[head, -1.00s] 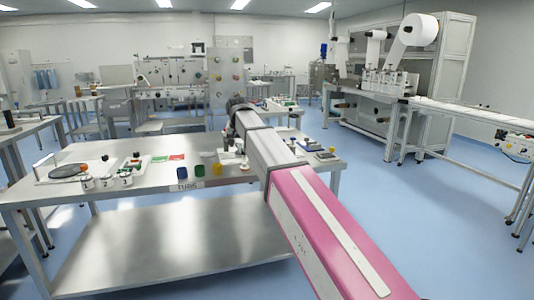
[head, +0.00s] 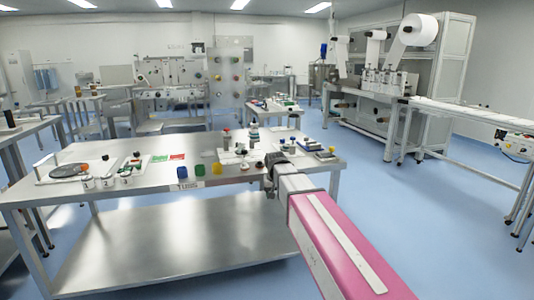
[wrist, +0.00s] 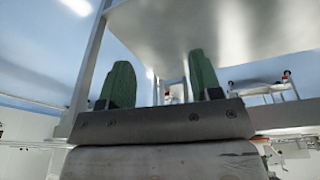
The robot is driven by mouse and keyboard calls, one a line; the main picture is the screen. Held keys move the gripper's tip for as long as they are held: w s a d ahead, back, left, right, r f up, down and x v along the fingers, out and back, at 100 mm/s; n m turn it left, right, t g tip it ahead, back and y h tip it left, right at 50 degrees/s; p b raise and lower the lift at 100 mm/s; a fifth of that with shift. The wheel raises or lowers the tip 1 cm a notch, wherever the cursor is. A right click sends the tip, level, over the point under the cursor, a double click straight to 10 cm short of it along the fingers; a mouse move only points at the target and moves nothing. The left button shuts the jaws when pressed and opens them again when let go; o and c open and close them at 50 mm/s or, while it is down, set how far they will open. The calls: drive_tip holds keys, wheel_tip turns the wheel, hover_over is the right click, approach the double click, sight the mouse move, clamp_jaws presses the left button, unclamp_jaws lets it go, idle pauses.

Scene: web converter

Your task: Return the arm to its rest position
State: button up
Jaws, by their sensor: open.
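My arm reaches in from the lower right of the head view, with a pink link and a grey link. Its dark wrist end is at the front edge of the steel table (head: 130,200), toward the table's right side. My gripper's fingers cannot be made out in the head view. In the wrist view my gripper (wrist: 157,80) shows two green fingers standing well apart, open, with nothing held between them. A broad grey metal surface (wrist: 220,30) fills the top of the wrist view, beyond the fingertips.
On the table stand a blue cup (head: 183,172), a yellow cup (head: 217,168), white jars (head: 105,181) and bottles (head: 254,135). Blue floor (head: 430,220) is open to the right of the table. A large converting machine (head: 385,85) stands at the back right.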

drive_tip(key=s+d+f+g, duration=0.1)
drive_tip(key=s+d+f, duration=0.6)
drive_tip(key=s+f, duration=0.2)
drive_tip(key=s+d+f+g, duration=0.1)
drive_tip(key=s+d+f, duration=0.7)
drive_tip(key=s, duration=0.3)
drive_tip(key=shift+s+d+f+g, duration=0.2)
drive_tip(key=shift+f+g, duration=0.1)
drive_tip(key=shift+f, duration=0.45)
